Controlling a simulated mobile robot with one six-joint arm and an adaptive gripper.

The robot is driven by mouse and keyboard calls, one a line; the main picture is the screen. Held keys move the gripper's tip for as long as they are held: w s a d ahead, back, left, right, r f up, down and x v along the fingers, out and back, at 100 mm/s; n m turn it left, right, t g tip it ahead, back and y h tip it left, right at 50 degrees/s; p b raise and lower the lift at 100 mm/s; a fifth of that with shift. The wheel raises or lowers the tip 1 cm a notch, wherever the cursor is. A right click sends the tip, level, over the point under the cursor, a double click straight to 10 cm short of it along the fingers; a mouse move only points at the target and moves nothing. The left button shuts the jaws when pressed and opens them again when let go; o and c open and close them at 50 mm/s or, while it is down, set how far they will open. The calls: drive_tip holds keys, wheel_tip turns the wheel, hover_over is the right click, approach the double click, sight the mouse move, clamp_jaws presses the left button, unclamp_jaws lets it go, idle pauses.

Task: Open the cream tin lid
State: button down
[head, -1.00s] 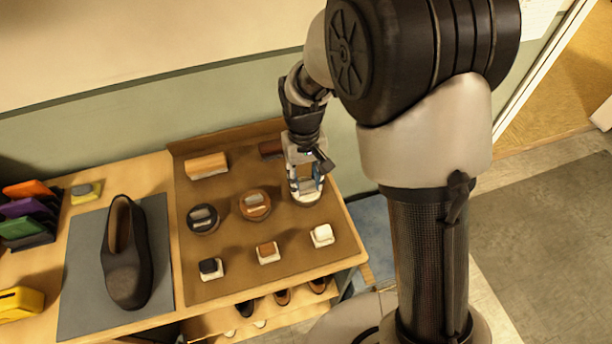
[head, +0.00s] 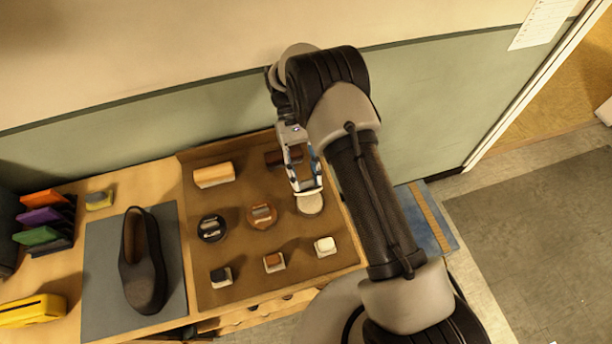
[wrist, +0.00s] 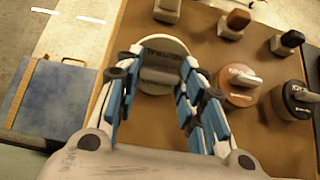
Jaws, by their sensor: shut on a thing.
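The cream tin (head: 311,205) stands at the right of the brown board, a pale round disc in the head view. In the wrist view the cream tin (wrist: 177,45) shows a dark "NEUTRAL" label. My gripper (head: 307,190) is over its back part, with blue-padded fingers on both sides of the lid's grip. In the wrist view my gripper (wrist: 158,68) is shut on the lid, and its fingers hide part of it. I cannot tell whether the lid is raised off the tin.
A tan tin (head: 261,216) and a black tin (head: 212,228) stand to the left. Small blocks with white (head: 325,246), brown (head: 274,262) and black (head: 221,277) tops line the front. A dark shoe (head: 143,265) lies on a grey mat (head: 103,300).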

drive_tip(key=shift+w+a+f+g+b, duration=0.1)
drive_tip(key=shift+w+f+g+b, duration=0.2)
drive_tip(key=shift+g+b, duration=0.55)
drive_tip(key=shift+r, duration=0.2)
drive_tip(key=c, duration=1)
unclamp_jaws()
drive_tip(key=shift+c, duration=0.2)
drive_tip(key=shift+r, duration=0.1)
